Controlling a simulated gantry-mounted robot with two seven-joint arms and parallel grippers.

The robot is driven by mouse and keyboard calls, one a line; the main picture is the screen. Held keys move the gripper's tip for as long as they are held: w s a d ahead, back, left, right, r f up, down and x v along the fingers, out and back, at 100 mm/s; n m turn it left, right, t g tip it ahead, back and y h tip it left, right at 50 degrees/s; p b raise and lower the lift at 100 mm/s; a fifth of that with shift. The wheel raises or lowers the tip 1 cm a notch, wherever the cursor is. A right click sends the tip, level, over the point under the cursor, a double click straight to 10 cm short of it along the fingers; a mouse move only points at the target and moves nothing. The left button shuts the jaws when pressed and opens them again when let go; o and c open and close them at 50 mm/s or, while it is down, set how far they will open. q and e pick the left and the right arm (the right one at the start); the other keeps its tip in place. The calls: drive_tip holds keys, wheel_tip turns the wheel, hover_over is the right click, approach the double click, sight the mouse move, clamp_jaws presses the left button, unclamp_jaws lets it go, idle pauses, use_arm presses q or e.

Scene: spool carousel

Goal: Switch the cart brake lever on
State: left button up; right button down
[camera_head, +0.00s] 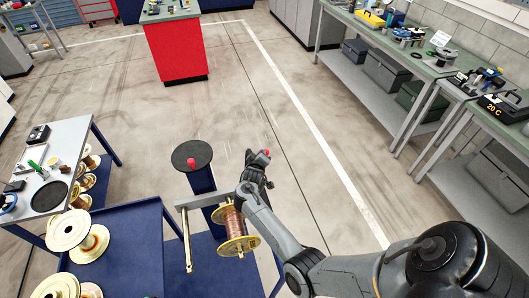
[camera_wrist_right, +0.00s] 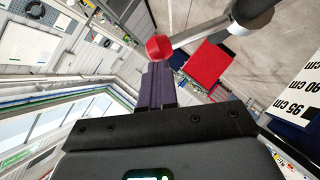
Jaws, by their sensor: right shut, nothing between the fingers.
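The brake lever shows in the right wrist view as a red ball knob (camera_wrist_right: 158,47) on a bare metal rod (camera_wrist_right: 200,32), which runs into a dark collar at the upper right. The knob is right at the tips of my right gripper (camera_wrist_right: 158,68); I cannot tell whether they touch. The gripper's fingers are closed together with nothing between them. In the head view my right gripper (camera_head: 262,171) is beside the blue cart, and a red knob (camera_head: 266,153) shows just past its fingers. My left gripper is in neither view.
A second red knob (camera_head: 191,162) sits on a black disc (camera_head: 185,154) atop a blue post. A copper spool (camera_head: 232,228) hangs close beside my right forearm. A blue cart (camera_head: 130,240) and a table (camera_head: 75,140) stand left. Floor beyond the gripper is clear.

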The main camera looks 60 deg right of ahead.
drive_tip(key=shift+s+d+f, duration=0.1)
drive_tip(key=shift+s+f, duration=0.1)
idle(0.3)
drive_tip(key=shift+r, duration=0.1)
drive_tip(key=s+a+r+p, duration=0.2)
drive_tip(key=a+r+p, duration=0.4)
drive_tip(key=a+p, duration=0.5)
drive_tip(key=shift+a+r+p, duration=0.2)
drive_tip(key=shift+r+p, duration=0.1)
drive_tip(key=shift+p, duration=0.3)
drive_tip(key=shift+s, duration=0.15)
